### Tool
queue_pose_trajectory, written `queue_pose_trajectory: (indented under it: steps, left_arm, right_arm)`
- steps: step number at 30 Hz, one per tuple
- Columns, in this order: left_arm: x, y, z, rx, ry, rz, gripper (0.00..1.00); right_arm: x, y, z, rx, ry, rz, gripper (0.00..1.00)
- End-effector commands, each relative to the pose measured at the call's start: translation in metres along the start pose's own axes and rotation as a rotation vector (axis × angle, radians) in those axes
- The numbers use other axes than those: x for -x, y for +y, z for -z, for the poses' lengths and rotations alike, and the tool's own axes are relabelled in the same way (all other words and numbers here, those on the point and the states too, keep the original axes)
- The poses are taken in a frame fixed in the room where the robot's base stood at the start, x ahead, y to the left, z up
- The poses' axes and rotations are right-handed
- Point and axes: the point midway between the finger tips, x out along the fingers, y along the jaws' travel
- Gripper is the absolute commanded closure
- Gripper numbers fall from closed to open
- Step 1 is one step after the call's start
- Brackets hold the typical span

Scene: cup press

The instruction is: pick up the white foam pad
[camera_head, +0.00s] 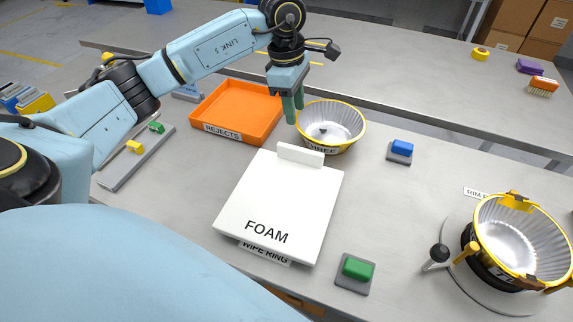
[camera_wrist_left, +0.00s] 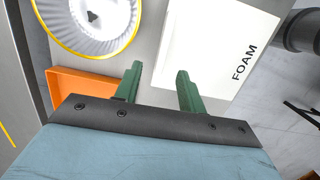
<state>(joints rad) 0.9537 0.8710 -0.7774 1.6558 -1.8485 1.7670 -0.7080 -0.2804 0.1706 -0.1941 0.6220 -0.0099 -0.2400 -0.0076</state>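The white foam pad (camera_head: 280,200) lies flat on the table, marked FOAM, with a raised white tab (camera_head: 300,154) at its far edge. It also shows in the left wrist view (camera_wrist_left: 210,45), beyond the fingers and to the right. My left gripper (camera_head: 294,106) is above the table near the tab's far side, between the orange tray and the yellow-rimmed bowl. Its two green fingers (camera_wrist_left: 158,82) stand apart with nothing between them. They look clear of the pad. My right gripper is not in view.
The orange REJECTS tray (camera_head: 233,112) is left of the gripper. A yellow-rimmed ribbed bowl (camera_head: 330,127) stands close on its right. A blue button (camera_head: 402,148) and a green button (camera_head: 357,268) sit right of the pad. A second bowl on a round base (camera_head: 515,245) stands at right.

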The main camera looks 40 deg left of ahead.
Motion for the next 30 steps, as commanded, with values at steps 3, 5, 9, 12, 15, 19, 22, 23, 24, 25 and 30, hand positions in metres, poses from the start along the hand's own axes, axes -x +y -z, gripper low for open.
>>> queue_pose_trajectory:
  steps: [3,5,9,12,15,19,22,23,24,25,30]
  left_arm:
    - [-0.027,-0.002,-0.001,0.0,-0.001,0.007,0.6]
    - [-0.039,-0.002,-0.001,0.0,-0.002,0.006,0.6]
    - [-0.061,-0.002,-0.002,-0.001,-0.004,0.005,0.6]
    - [-0.069,-0.002,-0.002,-0.001,-0.005,0.003,0.6]
    - [-0.074,-0.002,-0.002,-0.001,-0.005,0.003,0.6]
    - [-0.092,-0.007,-0.003,-0.002,-0.005,0.007,0.6]
    - [-0.108,-0.01,-0.004,-0.001,-0.006,0.006,0.6]
    - [-0.112,-0.009,-0.003,0.0,-0.006,0.006,0.6]
    - [-0.116,-0.009,-0.003,0.0,-0.005,0.005,0.6]
    - [-0.118,-0.009,-0.003,0.0,-0.005,0.004,0.6]
    - [-0.123,-0.008,-0.004,-0.001,-0.006,0.002,0.6]
  right_arm:
    - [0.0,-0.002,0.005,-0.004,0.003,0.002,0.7]
    - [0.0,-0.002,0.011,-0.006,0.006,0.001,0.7]
    - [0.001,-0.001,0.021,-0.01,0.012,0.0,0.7]
    - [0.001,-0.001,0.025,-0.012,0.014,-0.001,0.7]
    - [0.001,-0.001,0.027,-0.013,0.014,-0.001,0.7]
    - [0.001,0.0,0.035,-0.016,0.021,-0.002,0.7]
    - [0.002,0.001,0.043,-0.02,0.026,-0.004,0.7]
    - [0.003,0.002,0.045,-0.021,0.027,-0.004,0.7]
    - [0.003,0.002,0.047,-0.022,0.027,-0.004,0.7]
    - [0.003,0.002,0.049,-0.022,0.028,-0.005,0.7]
    - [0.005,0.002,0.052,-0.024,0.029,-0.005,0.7]
